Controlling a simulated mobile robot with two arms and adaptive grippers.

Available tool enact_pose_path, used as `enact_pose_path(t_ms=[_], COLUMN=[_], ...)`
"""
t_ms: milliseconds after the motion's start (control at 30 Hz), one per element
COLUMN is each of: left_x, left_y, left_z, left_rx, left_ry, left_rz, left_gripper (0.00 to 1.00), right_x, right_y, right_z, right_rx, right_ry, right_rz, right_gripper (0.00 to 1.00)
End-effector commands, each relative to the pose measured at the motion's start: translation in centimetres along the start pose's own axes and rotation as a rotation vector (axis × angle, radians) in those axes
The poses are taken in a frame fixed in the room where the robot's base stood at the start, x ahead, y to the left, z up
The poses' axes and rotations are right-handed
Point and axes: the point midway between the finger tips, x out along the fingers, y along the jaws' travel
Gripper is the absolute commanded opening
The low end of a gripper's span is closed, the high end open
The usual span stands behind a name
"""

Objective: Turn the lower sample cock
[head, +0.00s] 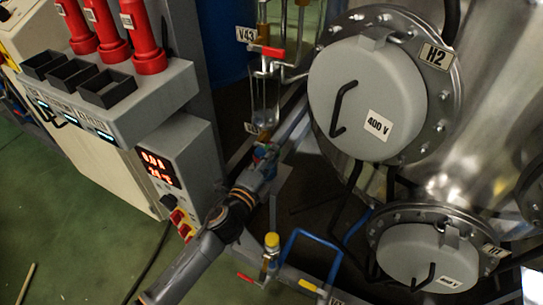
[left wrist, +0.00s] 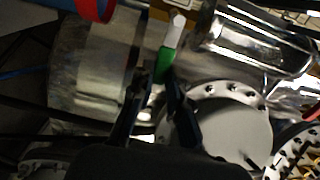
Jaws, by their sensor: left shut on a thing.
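The lower sample cock (head: 264,136) sits at the bottom of a clear glass sample vessel (head: 264,98) in the head view, beside a small, partly covered label. My left gripper (head: 266,153) reaches up from the lower left and is at this cock, hiding most of it. In the left wrist view my left gripper (left wrist: 160,88) has its two dark fingers close around a green handle (left wrist: 167,58) with a pale end. The fingers look shut on the handle's near part. My right gripper is not in view.
An upper cock with a red handle (head: 273,52) is above the glass, by the V43 label (head: 246,34). A large round H2 cover (head: 366,98) stands close on the right. A control box (head: 172,180) stands left of my arm. A yellow-capped valve (head: 271,242) is below.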

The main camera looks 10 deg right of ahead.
Motion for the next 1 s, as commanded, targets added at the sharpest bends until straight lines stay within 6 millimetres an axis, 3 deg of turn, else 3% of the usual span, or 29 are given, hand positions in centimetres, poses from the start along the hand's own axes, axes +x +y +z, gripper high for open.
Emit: enact_pose_path(t_ms=[133, 167, 267, 667, 1000], left_x=[-0.1, -0.1, -0.1, -0.8, -7.5], left_y=[0.3, 0.3, 0.2, 0.2, 0.3], left_z=[0.0, 0.0, 0.0, 0.1, 0.0], left_rx=[0.008, 0.008, 0.006, 0.004, 0.004], left_ry=[0.000, 0.000, 0.000, 0.000, 0.000], left_rz=[0.004, 0.004, 0.004, 0.003, 0.006], left_gripper=[0.00, 0.23, 0.40, 0.40, 0.40], right_x=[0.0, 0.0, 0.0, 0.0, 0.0], right_y=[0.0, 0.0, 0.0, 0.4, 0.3], right_z=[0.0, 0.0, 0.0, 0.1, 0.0], right_rx=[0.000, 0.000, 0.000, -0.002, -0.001], right_ry=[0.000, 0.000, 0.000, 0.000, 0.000], right_rz=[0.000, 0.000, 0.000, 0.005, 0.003], right_gripper=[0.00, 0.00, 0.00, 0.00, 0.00])
